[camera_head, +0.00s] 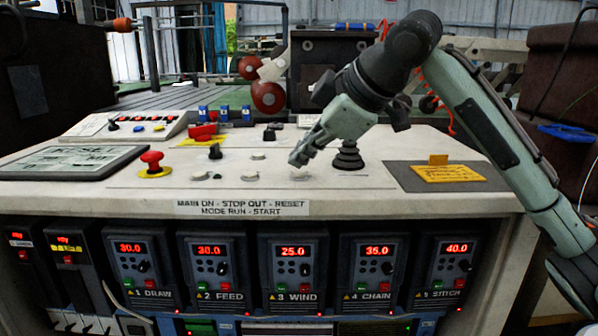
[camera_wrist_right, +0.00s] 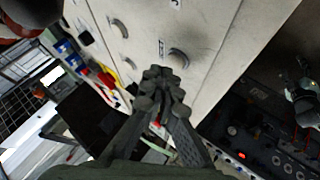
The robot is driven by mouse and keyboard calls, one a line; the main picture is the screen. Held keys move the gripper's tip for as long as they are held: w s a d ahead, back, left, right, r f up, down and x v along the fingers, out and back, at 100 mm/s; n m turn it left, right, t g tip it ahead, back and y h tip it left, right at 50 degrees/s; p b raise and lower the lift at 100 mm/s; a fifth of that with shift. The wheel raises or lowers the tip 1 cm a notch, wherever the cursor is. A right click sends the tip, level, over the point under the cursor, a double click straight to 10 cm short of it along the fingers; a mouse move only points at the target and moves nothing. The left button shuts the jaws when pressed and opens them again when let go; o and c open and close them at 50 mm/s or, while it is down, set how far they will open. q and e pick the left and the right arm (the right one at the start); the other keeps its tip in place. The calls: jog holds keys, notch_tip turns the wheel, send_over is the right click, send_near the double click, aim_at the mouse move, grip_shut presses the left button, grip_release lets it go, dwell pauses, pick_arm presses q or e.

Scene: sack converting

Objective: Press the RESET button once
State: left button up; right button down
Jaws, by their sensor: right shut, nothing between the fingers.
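My right gripper (camera_head: 297,160) is shut and empty, pointing down over the control panel's sloped top. In the wrist view its fingertips (camera_wrist_right: 160,80) are close to a round pale button (camera_wrist_right: 178,58) with a small, unreadable label beside it. Whether they touch it I cannot tell. In the head view, pale round buttons sit at the front left (camera_head: 200,176), front middle (camera_head: 246,176) and behind (camera_head: 257,156); another (camera_head: 293,177) is just below the fingertips. A printed strip (camera_head: 243,207) names RESET among other controls; which button is RESET I cannot tell. My left gripper is not in view.
A red mushroom button (camera_head: 152,160) on a yellow base and a flat screen (camera_head: 70,160) are at left. A black ribbed boot (camera_head: 348,157) stands right of the gripper, with a yellow note (camera_head: 448,174) farther right. Several lit drive units (camera_head: 293,268) line the front.

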aim_at(302, 175)
jog(key=shift+f, duration=0.25)
jog(key=shift+f, duration=0.45)
dwell(0.6)
jog(key=shift+r, duration=0.1)
jog(key=shift+r+p, duration=0.8)
jog(key=shift+p, duration=0.45)
notch_tip(302, 175, up, 3)
jog(key=p, duration=0.3)
jog(key=shift+r+p, duration=0.15)
jog(key=shift+p, duration=0.15)
jog(key=shift+r+b, duration=0.15)
jog(key=shift+b, duration=0.25)
jog(key=shift+r, duration=0.7)
